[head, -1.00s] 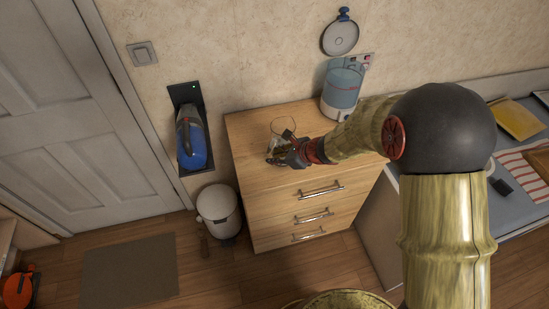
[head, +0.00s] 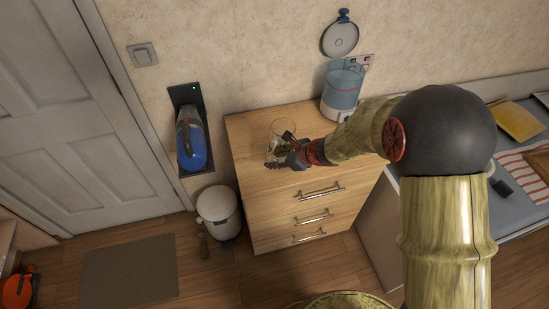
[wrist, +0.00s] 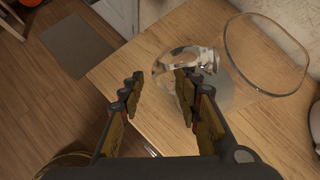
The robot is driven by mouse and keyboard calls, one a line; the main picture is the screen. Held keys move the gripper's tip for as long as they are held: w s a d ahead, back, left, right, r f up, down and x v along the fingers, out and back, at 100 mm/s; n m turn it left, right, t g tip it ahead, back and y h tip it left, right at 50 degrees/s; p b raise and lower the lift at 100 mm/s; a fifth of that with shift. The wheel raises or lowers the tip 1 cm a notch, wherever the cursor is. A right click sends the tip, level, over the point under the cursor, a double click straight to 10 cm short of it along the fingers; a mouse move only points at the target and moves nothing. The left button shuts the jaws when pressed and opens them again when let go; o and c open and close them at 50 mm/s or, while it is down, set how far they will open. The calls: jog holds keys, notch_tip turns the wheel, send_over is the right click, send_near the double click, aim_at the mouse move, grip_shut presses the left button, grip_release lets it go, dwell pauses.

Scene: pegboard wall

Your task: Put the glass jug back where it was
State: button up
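The clear glass jug (head: 283,127) stands on the wooden drawer cabinet's top (head: 248,133), near its middle. In the wrist view, its wide round rim (wrist: 268,88) is at the upper right, and its lower glass part shows behind and beside the right finger. My gripper (head: 281,151) is at the jug's near side; in the wrist view it (wrist: 160,88) is open with a wide gap. The left finger is apart from the glass. The right finger overlaps the glass in the picture; I cannot tell whether it touches. The fingers partly hide the jug.
A blue-tinted clear container (head: 342,88) stands at the cabinet's back right. A blue handheld device (head: 191,143) hangs on the wall to the left. A white bin (head: 218,210) stands beside the cabinet. The cabinet top left of the jug is clear.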

jog(key=shift+d+r, duration=0.2)
jog(key=shift+r, duration=0.25)
jog(key=s+d+r+n+p, duration=0.1)
jog(key=s+d+r+n, duration=0.25)
jog(key=s+r, duration=0.3)
jog(key=s+d+r+n+g+h+p, duration=0.1)
jog(key=s+d+r+n, duration=0.1)
jog(key=s+r+n, duration=0.45)
jog(key=s+d+r+n+p, duration=0.1)
jog(key=s+d+r+n, duration=0.15)
jog(key=s+r, duration=0.4)
jog(key=s+d+r+n+t+h, duration=0.1)
jog(key=s+d+r+n+h, duration=0.5)
jog(key=s+d+n, duration=0.4)
jog(key=shift+s+d+r, duration=0.3)
jog(key=shift+d+r, duration=0.35)
jog(key=shift+r, duration=0.25)
jog(key=shift+o, duration=0.2)
